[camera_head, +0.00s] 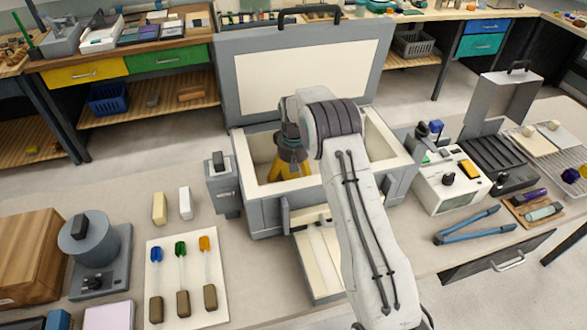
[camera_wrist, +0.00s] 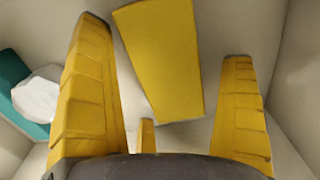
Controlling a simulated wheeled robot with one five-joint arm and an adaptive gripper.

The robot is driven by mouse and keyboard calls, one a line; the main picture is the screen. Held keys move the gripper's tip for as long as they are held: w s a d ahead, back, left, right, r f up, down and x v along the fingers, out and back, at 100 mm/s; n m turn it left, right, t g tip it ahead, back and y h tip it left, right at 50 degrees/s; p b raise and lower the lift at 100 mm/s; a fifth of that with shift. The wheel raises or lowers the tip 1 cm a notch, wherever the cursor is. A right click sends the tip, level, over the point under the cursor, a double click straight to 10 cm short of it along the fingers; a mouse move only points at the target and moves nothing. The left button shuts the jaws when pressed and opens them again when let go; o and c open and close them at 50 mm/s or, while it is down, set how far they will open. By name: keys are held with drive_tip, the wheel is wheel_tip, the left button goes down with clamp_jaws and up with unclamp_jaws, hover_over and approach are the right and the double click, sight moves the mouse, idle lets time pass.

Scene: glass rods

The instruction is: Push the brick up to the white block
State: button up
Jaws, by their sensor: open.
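A cream brick-like block (camera_head: 159,208) stands on the bench left of the grey box. The white block (camera_head: 185,203) stands just to its right, with a narrow gap between them. My gripper (camera_head: 290,170) has yellow fingers and points down inside the open, cream-lined box, well to the right of both blocks. It is open. In the wrist view a smooth yellow slab (camera_wrist: 160,60) shows between the spread fingers; I cannot tell what it is or whether they touch it. Neither bench block can be made out in the wrist view.
The grey box (camera_head: 262,213) has walls around my gripper and a raised lid (camera_head: 300,70) behind. A grey control unit (camera_head: 222,185) stands between the box and the blocks. A white board (camera_head: 168,309) with glass rods lies in front of the blocks. A teal and white object (camera_wrist: 35,97) shows in the wrist view.

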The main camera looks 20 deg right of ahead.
drive_tip(key=shift+c, duration=0.2)
drive_tip(key=c, duration=1.3)
drive_tip(key=shift+d, duration=0.15)
